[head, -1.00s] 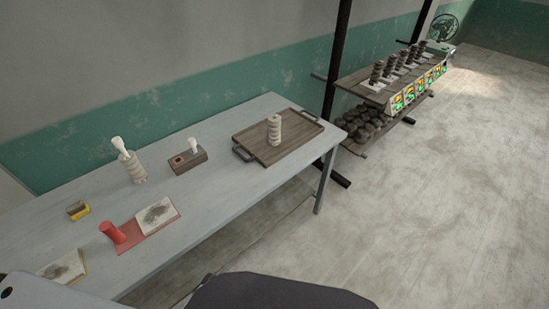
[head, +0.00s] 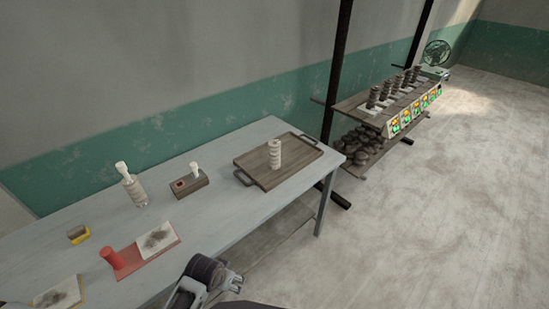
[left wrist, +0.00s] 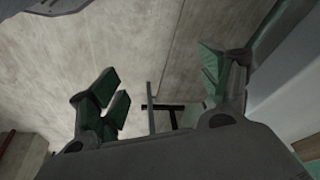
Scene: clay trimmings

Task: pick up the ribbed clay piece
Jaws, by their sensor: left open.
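A pale ribbed clay piece (head: 274,154) stands upright on a dark wooden tray (head: 254,176) at the far right end of the table. A similar pale ribbed pot (head: 137,192) with a white-topped tool in it stands farther left. My left gripper (head: 236,281) is at the bottom of the head view, off the table's front edge, well apart from the clay piece. In the left wrist view its green fingers (left wrist: 163,88) are spread with nothing between them. My right gripper is not in view.
A shelf (head: 352,104) with dark stacked pieces stands beyond. The floor at right is clear.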

